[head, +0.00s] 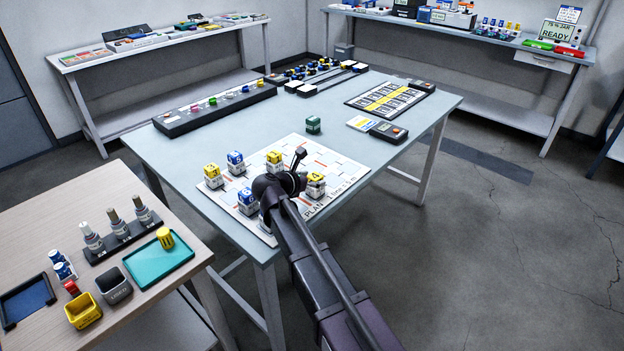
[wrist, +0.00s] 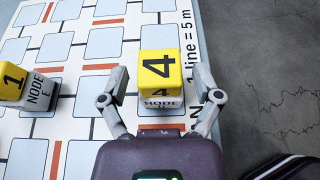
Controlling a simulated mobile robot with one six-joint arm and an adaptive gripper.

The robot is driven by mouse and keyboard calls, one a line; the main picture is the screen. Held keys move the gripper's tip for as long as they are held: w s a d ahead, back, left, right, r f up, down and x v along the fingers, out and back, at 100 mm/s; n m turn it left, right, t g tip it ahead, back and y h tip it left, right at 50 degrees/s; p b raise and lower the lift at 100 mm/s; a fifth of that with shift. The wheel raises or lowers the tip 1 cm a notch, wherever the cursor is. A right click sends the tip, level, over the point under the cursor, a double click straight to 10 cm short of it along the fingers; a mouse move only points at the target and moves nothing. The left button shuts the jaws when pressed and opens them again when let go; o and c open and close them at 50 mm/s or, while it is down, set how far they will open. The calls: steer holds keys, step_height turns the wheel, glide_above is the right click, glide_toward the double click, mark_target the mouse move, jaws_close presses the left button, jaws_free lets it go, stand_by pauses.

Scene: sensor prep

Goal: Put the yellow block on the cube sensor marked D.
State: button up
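A yellow block marked 4 (wrist: 160,68) sits on a white cube sensor (wrist: 160,102) whose NODE label shows but whose letter I cannot read. My gripper (wrist: 161,78) is open, with one finger on each side of this block and a gap at both sides. At left in the wrist view, a yellow block marked 1 (wrist: 13,80) sits on a cube sensor marked NODE E (wrist: 40,95). In the head view, other yellow-topped cubes (head: 274,157) (head: 212,170) stand on the mat. I cannot make out the letter D on any cube.
The white grid mat (head: 345,170) lies on the grey table. Blue-topped cubes (head: 235,158) (head: 247,197) and a green block (head: 313,124) stand nearby. A black rack (head: 215,108) is farther back. A side table at left holds a teal tray (head: 150,268).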

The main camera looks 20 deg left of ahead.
steer(key=shift+r, duration=0.15)
stand_by(0.3)
steer(key=shift+s+r+p, duration=0.15)
steer(key=shift+p, duration=0.15)
steer(key=p+v, duration=0.4)
steer(key=v, duration=0.7)
steer(key=shift+s+a, duration=0.2)
steer(key=shift+s, duration=0.05)
